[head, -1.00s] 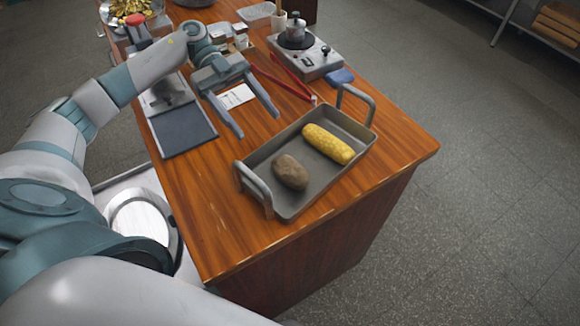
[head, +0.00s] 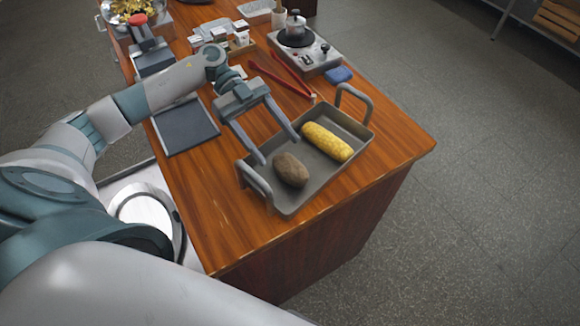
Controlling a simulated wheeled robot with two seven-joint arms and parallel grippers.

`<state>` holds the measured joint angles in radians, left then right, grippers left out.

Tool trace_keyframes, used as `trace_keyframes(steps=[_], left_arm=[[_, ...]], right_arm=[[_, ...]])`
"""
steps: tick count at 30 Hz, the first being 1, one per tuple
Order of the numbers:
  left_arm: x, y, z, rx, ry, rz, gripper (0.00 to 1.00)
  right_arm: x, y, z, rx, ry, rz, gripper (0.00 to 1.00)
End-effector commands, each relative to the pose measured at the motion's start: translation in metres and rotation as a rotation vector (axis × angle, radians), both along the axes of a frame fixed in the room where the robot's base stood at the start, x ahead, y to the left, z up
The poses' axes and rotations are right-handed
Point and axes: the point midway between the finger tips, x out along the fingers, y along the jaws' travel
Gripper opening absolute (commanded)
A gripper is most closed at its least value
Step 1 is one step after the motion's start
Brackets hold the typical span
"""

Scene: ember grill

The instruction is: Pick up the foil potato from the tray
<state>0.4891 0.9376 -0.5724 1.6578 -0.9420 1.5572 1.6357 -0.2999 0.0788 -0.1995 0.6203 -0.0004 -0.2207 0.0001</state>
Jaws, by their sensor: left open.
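A brown potato (head: 291,170) lies in the left part of a grey metal tray (head: 318,184) with two raised handles. It looks brown, and I see no shiny foil on it. A yellow corn cob (head: 327,141) lies beside it, to the right. My left gripper (head: 279,150) is open and empty, its two fingers pointing toward the tray. One fingertip is by the tray's left end near the potato, the other near the tray's far edge. Contact with the tray cannot be told. My right gripper is not in view.
Red tongs (head: 280,76) and a burner with a pot (head: 303,50) stand behind the tray, with a blue cloth (head: 339,75) beside them. A dark flat plate (head: 185,125) lies to the left. The wooden table (head: 222,217) is clear in front of the tray.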

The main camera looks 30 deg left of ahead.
Motion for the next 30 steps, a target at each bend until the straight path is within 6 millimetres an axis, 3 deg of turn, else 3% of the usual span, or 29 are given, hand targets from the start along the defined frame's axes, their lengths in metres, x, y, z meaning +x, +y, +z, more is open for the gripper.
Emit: trace_keyframes(steps=[9,15,30], left_arm=[[-0.013,-0.022,-0.015,-0.003,0.004,-0.001,0.65],[-0.018,-0.038,-0.025,-0.002,0.002,0.0,0.65],[-0.019,-0.039,-0.027,-0.001,0.0,0.0,0.65]], right_arm=[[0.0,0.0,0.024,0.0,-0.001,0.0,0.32],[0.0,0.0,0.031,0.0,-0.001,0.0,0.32],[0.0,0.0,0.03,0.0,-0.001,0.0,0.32]])
